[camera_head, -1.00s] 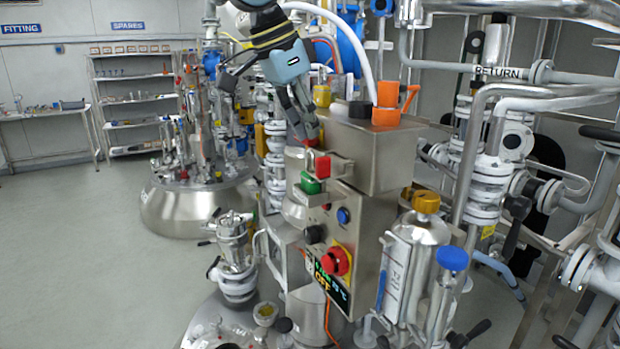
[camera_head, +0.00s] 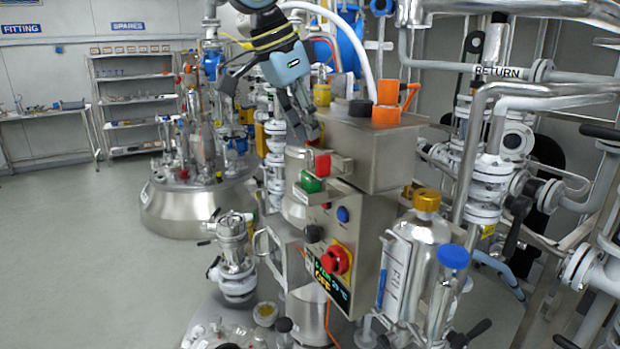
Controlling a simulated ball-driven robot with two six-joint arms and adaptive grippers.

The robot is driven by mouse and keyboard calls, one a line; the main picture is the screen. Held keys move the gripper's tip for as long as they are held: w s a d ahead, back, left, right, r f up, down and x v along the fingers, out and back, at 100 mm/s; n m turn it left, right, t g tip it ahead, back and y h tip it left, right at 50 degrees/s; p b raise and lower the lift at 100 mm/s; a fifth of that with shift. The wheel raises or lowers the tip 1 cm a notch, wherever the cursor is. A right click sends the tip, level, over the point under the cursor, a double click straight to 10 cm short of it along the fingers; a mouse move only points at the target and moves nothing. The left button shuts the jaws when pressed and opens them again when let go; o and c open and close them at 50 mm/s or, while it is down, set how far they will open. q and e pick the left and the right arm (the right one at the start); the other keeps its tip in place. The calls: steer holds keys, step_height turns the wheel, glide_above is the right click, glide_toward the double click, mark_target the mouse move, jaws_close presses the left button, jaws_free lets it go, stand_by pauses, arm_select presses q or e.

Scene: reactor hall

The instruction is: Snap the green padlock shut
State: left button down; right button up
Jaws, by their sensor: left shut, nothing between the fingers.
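The green padlock (camera_head: 310,183) hangs on the front left side of a steel control box, just below a red block (camera_head: 319,163) that may be another padlock. Its shackle is too small and partly hidden, so I cannot tell whether it is open. My left gripper (camera_head: 312,133) comes down from above. My right gripper is not in view.
The steel control box (camera_head: 375,160) carries an orange fitting (camera_head: 387,102) on top and a red knob (camera_head: 335,260) on its front panel. Open floor lies at left.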

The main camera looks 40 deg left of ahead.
arm_select(q)
steer(key=shift+f+b, duration=0.9)
steer(key=shift+f, duration=0.55)
step_height(320, 180, up, 5)
steer(key=p, duration=0.4)
steer(key=shift+f, duration=0.2)
steer(key=shift+r, duration=0.75)
